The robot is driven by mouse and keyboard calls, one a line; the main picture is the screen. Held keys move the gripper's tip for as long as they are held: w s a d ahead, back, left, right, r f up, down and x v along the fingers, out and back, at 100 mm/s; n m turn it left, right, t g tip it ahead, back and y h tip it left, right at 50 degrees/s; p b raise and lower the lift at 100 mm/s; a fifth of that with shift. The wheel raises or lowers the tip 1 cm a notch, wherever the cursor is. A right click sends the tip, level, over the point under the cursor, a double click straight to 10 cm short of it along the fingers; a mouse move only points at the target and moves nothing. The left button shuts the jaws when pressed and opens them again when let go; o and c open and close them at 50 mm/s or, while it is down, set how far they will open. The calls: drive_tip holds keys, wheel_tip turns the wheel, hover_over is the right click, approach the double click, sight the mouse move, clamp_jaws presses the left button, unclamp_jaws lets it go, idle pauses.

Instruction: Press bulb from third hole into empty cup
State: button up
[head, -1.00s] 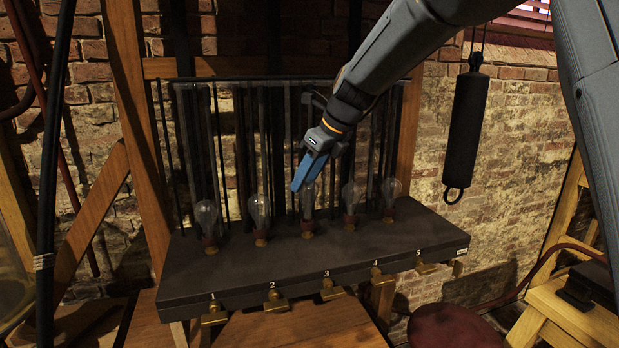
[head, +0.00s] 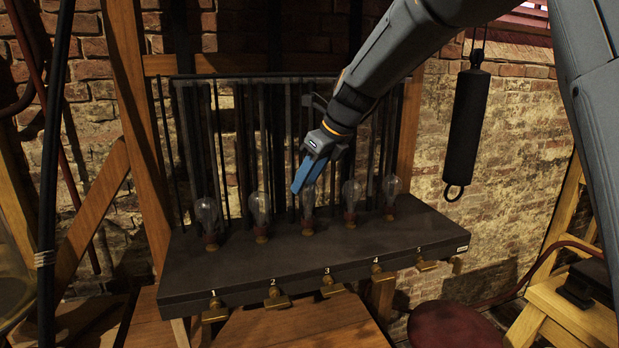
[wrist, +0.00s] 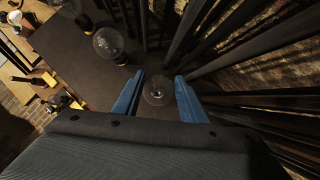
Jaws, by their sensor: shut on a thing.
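A dark board (head: 330,262) has holes numbered 1 to 5 along its front edge. A clear glass bulb with a brass base stands behind each number. My gripper (head: 299,188) has come down from the upper right onto the third bulb (head: 308,208). Its blue fingers partly hide the top of the glass. The third bulb stands upright, with its base at the board. In the wrist view, the third bulb (wrist: 158,90) sits between the two blue fingers of my gripper (wrist: 157,92), which are shut on it. I cannot make out an empty cup in either view.
Bulbs stand close by on both sides, the second (head: 260,210) to the left and the fourth (head: 351,198) to the right. Dark vertical rods (head: 240,140) rise close behind the row. A black cylinder (head: 466,125) hangs at the right. Brass fittings (head: 278,301) line the board's front.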

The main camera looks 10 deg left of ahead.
drive_tip(key=shift+f, duration=0.65)
idle(0.8)
drive_tip(key=o, duration=1.3)
drive_tip(key=shift+c, duration=0.2)
